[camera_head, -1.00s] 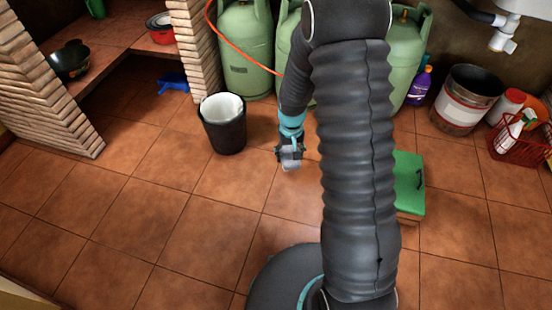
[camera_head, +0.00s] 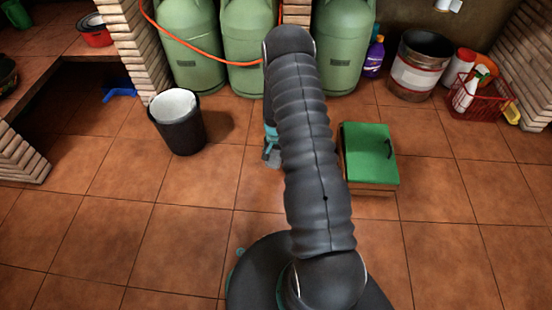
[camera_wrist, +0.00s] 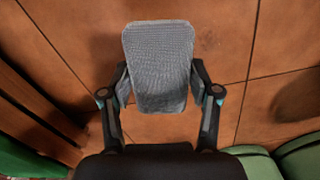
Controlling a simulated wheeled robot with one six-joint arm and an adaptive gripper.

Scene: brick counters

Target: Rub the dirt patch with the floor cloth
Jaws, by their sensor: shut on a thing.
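My gripper (camera_wrist: 160,95) is shut on the floor cloth (camera_wrist: 158,60), a grey woven pad with rounded corners. The pad sticks out past the fingers above the terracotta tiles; I cannot tell whether it touches them. In the head view my gripper (camera_head: 271,155) is low, between the black bin and the green-lidded box, mostly hidden by my arm. I cannot make out a sure dirt patch. A dark rounded area (camera_wrist: 298,95) at the right of the wrist view may be dirt or shadow.
The black bin (camera_head: 178,132) with a white liner stands left of my gripper. The green-lidded box (camera_head: 368,155) is close on the right. Green gas cylinders (camera_head: 250,45) with an orange hose stand behind. A red basket (camera_head: 480,103) is far right. The front floor is clear.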

